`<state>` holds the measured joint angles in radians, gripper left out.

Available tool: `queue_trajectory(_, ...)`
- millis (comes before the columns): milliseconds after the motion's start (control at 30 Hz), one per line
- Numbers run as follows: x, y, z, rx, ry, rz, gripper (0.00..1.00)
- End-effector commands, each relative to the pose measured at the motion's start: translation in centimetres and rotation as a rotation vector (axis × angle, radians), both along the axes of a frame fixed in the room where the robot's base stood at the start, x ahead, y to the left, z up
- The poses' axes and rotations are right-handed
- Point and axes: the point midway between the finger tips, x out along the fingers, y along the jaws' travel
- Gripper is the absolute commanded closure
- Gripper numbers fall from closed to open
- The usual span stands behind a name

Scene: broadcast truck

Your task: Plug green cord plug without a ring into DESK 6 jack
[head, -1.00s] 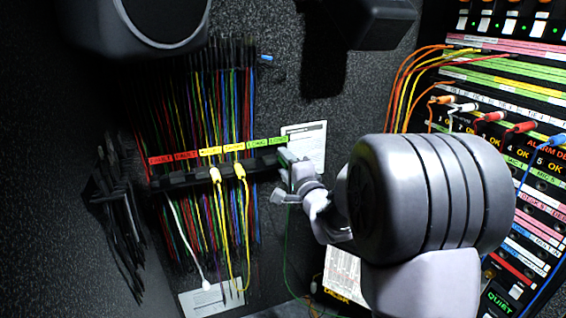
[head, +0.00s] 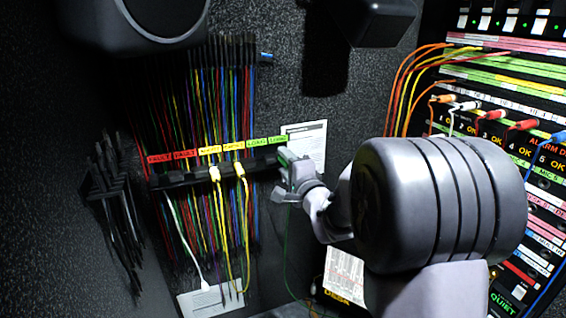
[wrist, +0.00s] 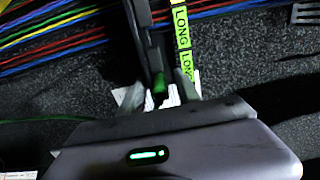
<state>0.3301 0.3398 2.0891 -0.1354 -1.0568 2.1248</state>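A green plug (wrist: 159,86) sits at the end of the dark cord rack (wrist: 146,42), beside green LONG labels. My gripper (wrist: 160,92) is open, with one finger on each side of the plug and a visible gap on both sides. In the head view my gripper (head: 287,161) is at the rack's right end and hides the plug. A thin green cord (head: 286,238) hangs below it. Whether the plug has a ring cannot be told. The DESK 6 jack cannot be picked out; the jack panel (head: 545,190) at the right is partly behind my arm.
Two yellow plugs (head: 227,172) hang on the rack. A white cord (head: 184,240) hangs to their left. Many coloured cords (head: 205,100) line the wall. Orange and yellow cords (head: 402,85) run into the right panel. A white sheet (head: 312,140) is behind my gripper.

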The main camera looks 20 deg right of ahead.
Motion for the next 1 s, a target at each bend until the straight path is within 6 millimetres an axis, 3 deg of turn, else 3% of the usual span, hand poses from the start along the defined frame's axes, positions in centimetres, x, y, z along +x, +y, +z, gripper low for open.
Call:
queue_trajectory(367, 0.0, 0.01, 0.03, -0.001, -0.001, 0.001, 0.61)
queue_trajectory(567, 0.0, 0.02, 0.05, -0.001, -0.002, 0.001, 0.98)
queue_trajectory(600, 0.0, 0.01, 0.08, -0.001, -0.002, 0.001, 1.0)
queue_trajectory(1000, 0.05, 0.01, 0.43, -0.003, -0.009, 0.001, 1.0)
